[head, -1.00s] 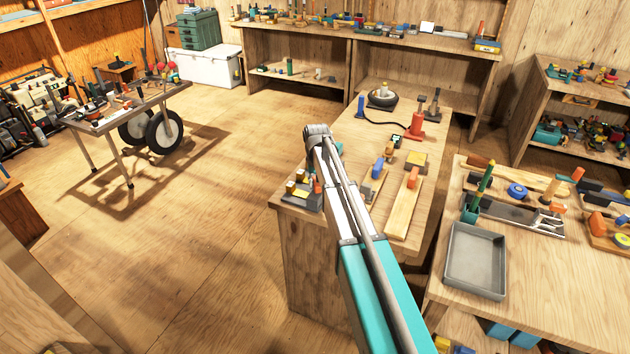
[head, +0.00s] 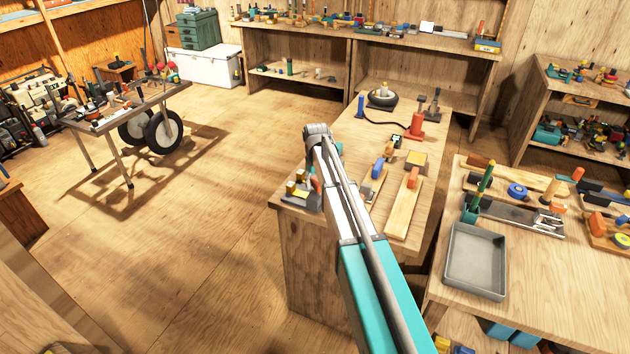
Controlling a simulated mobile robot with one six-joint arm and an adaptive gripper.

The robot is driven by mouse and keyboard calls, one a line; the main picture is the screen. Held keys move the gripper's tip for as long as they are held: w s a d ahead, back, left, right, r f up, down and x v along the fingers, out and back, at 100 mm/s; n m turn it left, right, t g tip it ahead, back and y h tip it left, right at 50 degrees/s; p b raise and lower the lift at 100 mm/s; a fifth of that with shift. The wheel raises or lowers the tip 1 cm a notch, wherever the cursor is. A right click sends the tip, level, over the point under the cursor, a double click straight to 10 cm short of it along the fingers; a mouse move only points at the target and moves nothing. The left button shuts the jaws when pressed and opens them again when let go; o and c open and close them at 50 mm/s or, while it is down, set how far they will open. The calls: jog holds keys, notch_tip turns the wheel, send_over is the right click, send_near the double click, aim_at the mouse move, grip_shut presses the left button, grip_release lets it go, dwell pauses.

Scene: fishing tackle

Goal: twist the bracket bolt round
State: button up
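My arm (head: 350,215) reaches from the bottom of the head view up over the near end of the wooden bench (head: 300,240). Its rounded end joint (head: 318,131) is at the top. My gripper is hidden behind the arm, so its fingers do not show. A grey plate with yellow blocks (head: 297,188) sits on the bench's left corner, just left of the arm. A small red-orange part (head: 316,184) shows between that plate and the arm. I cannot make out which piece is the bracket bolt; it may be hidden by the arm.
Right of the arm are a board with an orange handle (head: 413,178), a blue-handled piece (head: 377,169) and a red stand (head: 415,127). A grey tray (head: 475,262) is on the right table. A wheeled cart (head: 125,108) stands left; the floor between is clear.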

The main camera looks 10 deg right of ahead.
jog(key=shift+o, duration=0.7)
notch_tip(320, 180, up, 7)
jog(key=p, duration=0.7)
jog(key=shift+s, duration=0.1)
jog(key=shift+c, duration=1.3)
jog(key=shift+r, duration=0.2)
jog(key=shift+c, duration=0.3)
jog(key=shift+s+r+p, duration=0.1)
jog(key=shift+r+p, duration=1.05)
jog(key=shift+p, duration=0.2)
